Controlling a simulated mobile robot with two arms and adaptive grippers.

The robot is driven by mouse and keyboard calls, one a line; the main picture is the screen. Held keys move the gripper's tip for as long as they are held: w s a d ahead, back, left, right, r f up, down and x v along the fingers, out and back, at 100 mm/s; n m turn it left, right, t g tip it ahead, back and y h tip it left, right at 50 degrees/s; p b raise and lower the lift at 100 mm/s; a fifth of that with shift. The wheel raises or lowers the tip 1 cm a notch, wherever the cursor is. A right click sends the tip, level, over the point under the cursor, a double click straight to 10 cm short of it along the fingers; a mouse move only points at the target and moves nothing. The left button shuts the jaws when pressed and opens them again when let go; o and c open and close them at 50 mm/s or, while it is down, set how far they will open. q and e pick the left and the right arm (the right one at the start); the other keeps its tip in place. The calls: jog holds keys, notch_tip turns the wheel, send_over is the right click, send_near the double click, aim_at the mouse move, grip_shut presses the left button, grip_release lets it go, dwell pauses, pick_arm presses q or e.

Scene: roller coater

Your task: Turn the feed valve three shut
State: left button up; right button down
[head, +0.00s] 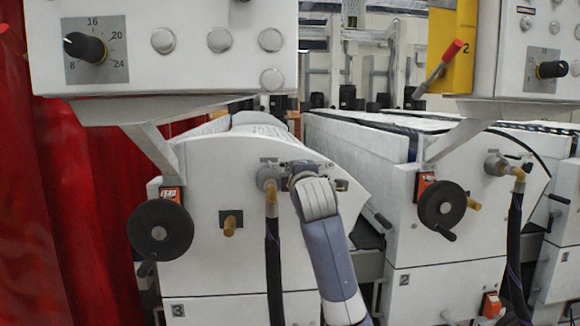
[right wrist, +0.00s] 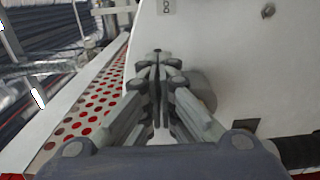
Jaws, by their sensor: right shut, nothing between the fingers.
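The front panel of the machine labelled 3 (head: 178,310) carries a feed valve (head: 266,178), a grey round body with a brass elbow and a black hose (head: 274,270) hanging below. My right gripper (head: 288,174) is at the valve's right side, close to the panel. It also shows in the right wrist view (right wrist: 158,62), where its fingers are together with nothing between them. A grey rounded part (right wrist: 203,90) lies just behind and right of the fingers there. The gripper covers the valve's right side, so I cannot tell its handle position or whether they touch. My left gripper is not in view.
A black handwheel (head: 160,230) and a brass-tipped knob (head: 229,225) are left of the valve. A control box (head: 180,60) overhangs above. Machine 2 (head: 440,275) with a similar valve (head: 496,165) stands right. Red curtain (head: 80,200) hangs at left.

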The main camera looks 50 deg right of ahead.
jog(key=shift+w+d+p, duration=0.15)
jog(key=shift+d+p, duration=0.15)
jog(key=shift+d, duration=0.35)
dwell(0.4)
